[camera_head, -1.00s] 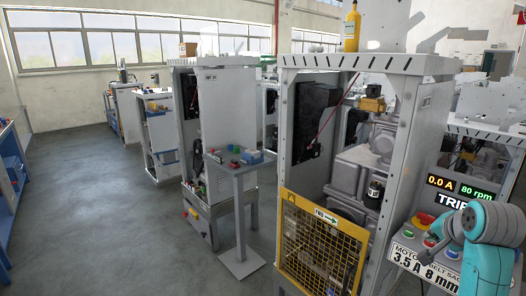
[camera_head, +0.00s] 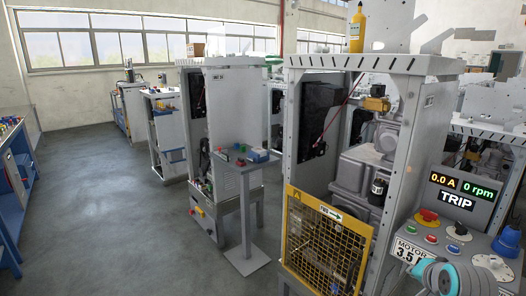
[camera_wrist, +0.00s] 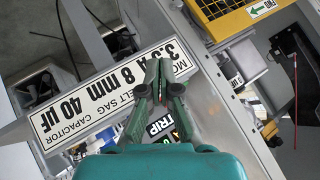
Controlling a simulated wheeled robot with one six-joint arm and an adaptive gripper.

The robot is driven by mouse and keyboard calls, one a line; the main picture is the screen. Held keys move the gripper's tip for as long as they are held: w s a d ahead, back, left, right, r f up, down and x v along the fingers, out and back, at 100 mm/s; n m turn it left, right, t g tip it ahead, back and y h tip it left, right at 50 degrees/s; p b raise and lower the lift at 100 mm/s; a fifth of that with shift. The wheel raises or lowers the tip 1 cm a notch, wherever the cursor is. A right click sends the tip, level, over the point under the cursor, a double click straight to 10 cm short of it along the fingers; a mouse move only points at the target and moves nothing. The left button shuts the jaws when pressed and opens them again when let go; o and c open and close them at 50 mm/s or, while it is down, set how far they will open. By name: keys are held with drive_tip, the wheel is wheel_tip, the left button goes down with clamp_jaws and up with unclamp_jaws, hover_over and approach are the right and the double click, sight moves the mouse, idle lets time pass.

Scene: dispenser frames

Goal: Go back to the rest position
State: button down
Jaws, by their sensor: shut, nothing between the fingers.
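My gripper (camera_wrist: 157,76) shows in the wrist view with its dark green fingers shut together and nothing between them. It is in front of a white label plate (camera_wrist: 62,122) that reads motor, belt sag and capacitor values. In the head view my teal arm (camera_head: 440,277) is at the lower right corner, in front of the control panel; the gripper itself cannot be made out there. The display (camera_head: 459,191) above the panel reads 0.0 A, 0 rpm and TRIP.
A red emergency button (camera_head: 428,216) and several coloured buttons sit on the panel beside my arm. The machine frame with a yellow mesh guard (camera_head: 325,243) stands left of it. A small pedestal table (camera_head: 240,160) is farther left. The grey floor (camera_head: 110,215) at left is clear.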

drive_tip(key=s+a+f+n+t, duration=0.1)
drive_tip(key=s+a+f+n, duration=0.1)
drive_tip(key=s+a+f, duration=0.5)
drive_tip(key=s+a+f+n+t, duration=0.1)
drive_tip(key=s+a+f, duration=0.35)
drive_tip(key=f, duration=0.55)
drive_tip(key=s+a+f+n, duration=0.2)
drive_tip(key=s+a, duration=0.1)
drive_tip(key=s, duration=0.4)
drive_tip(key=s+a+f+n, duration=0.1)
drive_tip(key=s+a+f, duration=0.15)
drive_tip(key=s, duration=0.45)
drive_tip(key=s+a+r+n+t+y, duration=0.1)
drive_tip(key=s+r, duration=0.4)
drive_tip(key=s, duration=0.6)
drive_tip(key=s+a+r+n+t+y, duration=0.1)
drive_tip(key=s+a+r+n, duration=0.3)
drive_tip(key=s, duration=0.7)
drive_tip(key=shift+s+a+r+t, duration=0.15)
drive_tip(key=shift+s+r+t, duration=0.3)
drive_tip(key=shift+t, duration=0.15)
